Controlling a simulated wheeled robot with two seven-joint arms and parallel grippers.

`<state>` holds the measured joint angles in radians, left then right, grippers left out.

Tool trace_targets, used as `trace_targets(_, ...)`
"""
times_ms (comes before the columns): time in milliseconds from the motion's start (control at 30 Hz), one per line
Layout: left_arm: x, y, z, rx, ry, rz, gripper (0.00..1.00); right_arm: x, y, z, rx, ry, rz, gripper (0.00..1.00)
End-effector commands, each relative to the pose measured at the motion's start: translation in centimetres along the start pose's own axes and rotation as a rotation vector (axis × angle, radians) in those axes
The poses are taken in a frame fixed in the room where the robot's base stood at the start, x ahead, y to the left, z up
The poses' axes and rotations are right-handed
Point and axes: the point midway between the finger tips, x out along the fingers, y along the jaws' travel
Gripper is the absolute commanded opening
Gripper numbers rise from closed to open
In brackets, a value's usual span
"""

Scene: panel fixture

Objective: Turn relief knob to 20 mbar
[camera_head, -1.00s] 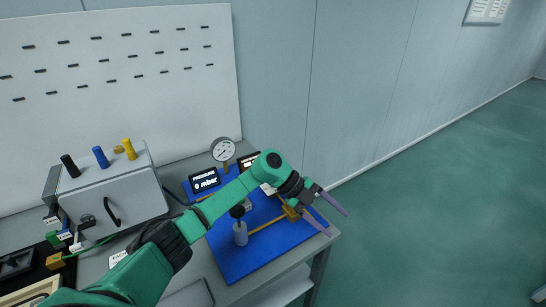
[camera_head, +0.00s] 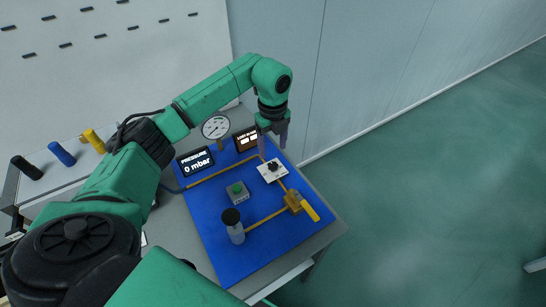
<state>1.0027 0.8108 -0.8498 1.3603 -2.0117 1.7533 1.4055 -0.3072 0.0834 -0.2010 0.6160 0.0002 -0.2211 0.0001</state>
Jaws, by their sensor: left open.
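The relief knob (camera_head: 273,166) is a small black knob on a white plate (camera_head: 265,177) on the blue panel board (camera_head: 211,235). The pressure display (camera_head: 195,162) reads 0 mbar. My right gripper is not in view.
On the board are a round gauge (camera_head: 215,127), a green button box (camera_head: 237,191), a grey cylinder with black top (camera_head: 234,227) and a brass valve with yellow lever (camera_head: 309,207). A grey case with coloured posts (camera_head: 61,154) stands left. The wall is close behind.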

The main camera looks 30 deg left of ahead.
Motion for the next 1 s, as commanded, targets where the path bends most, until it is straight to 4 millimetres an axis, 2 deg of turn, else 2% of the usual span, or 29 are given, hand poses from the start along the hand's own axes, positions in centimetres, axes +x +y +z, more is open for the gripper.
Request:
trace_targets(33, 1.1, 0.1, -0.1, 0.000, 0.004, 0.005, 0.69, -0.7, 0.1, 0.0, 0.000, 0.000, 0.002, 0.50)
trace_targets(200, 5.2, 0.1, -0.1, 0.000, 0.004, 0.003, 0.69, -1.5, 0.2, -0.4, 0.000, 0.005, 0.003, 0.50)
trace_targets(300, 6.6, 0.0, -0.1, 0.000, 0.004, 0.000, 0.69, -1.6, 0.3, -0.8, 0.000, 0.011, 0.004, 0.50)
trace_targets(600, 7.3, -0.1, -0.1, 0.001, 0.002, -0.002, 0.69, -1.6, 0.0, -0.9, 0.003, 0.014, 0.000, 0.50)
trace_targets(667, 7.3, -0.1, -0.1, 0.001, 0.002, -0.002, 0.50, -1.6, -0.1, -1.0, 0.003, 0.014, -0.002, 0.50)
trace_targets(700, 7.3, -0.1, -0.1, 0.001, 0.002, -0.002, 0.35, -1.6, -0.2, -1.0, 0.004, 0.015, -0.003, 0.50)
trace_targets(800, 7.3, -0.1, -0.1, 0.001, 0.002, -0.002, 0.00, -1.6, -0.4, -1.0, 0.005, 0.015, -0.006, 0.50)
trace_targets(1000, 7.3, -0.1, -0.1, 0.006, 0.002, -0.002, 0.00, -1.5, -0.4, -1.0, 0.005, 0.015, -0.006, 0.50)
